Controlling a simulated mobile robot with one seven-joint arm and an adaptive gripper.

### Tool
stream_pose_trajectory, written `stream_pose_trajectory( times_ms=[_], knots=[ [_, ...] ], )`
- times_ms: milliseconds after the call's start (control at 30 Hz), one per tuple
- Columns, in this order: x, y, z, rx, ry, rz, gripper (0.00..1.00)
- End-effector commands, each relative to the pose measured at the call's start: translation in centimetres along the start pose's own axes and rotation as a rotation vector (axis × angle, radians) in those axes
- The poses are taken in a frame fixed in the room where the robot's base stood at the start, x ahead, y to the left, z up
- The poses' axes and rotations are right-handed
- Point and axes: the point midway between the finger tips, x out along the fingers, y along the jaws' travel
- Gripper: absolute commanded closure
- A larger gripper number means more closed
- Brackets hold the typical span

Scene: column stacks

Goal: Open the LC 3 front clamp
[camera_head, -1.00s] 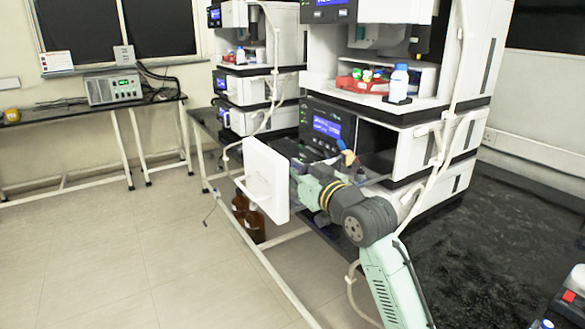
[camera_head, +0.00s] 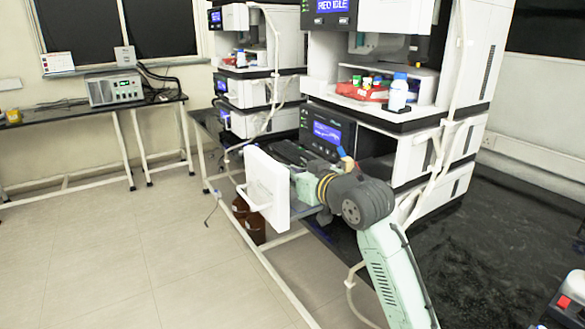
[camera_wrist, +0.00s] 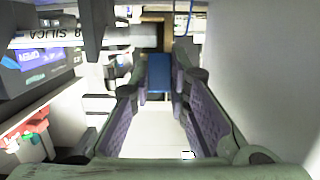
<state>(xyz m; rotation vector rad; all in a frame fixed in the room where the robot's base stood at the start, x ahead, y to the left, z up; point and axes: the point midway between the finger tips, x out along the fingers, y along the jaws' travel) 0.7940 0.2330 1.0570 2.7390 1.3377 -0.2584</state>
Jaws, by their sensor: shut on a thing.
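In the wrist view, my gripper (camera_wrist: 159,84) has its two purple-padded fingers on either side of a small blue piece (camera_wrist: 158,68), shut on it. The blue piece looks like the clamp's lever, but I cannot read any LC 3 label. A tan upright part stands just beyond it. In the head view, my forearm reaches left, to the white open door (camera_head: 268,188) in front of the chromatograph stack.
A white panel (camera_wrist: 255,70) fills the right of the wrist view, close to my fingers. The chromatograph's display (camera_head: 327,131) is behind my arm. A blue-capped bottle (camera_head: 399,92) and a red tray (camera_head: 362,91) stand above. Brown bottles (camera_head: 249,224) are below the door. Floor on the left is clear.

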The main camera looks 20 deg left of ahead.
Motion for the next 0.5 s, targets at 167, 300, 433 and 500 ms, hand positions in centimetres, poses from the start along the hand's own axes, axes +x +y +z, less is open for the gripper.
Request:
stream_pose_trajectory(
  times_ms=[167,300,433,500],
  knots=[
    [0.5,0.0,-1.0,-0.004,-0.158,0.001,1.00],
    [1.1,-0.1,-1.2,-0.003,-0.292,0.000,1.00],
    [1.6,-0.1,-1.3,-0.004,-0.416,0.000,1.00],
    [1.9,-0.1,-1.4,-0.003,-0.483,0.000,1.00]
  ],
)
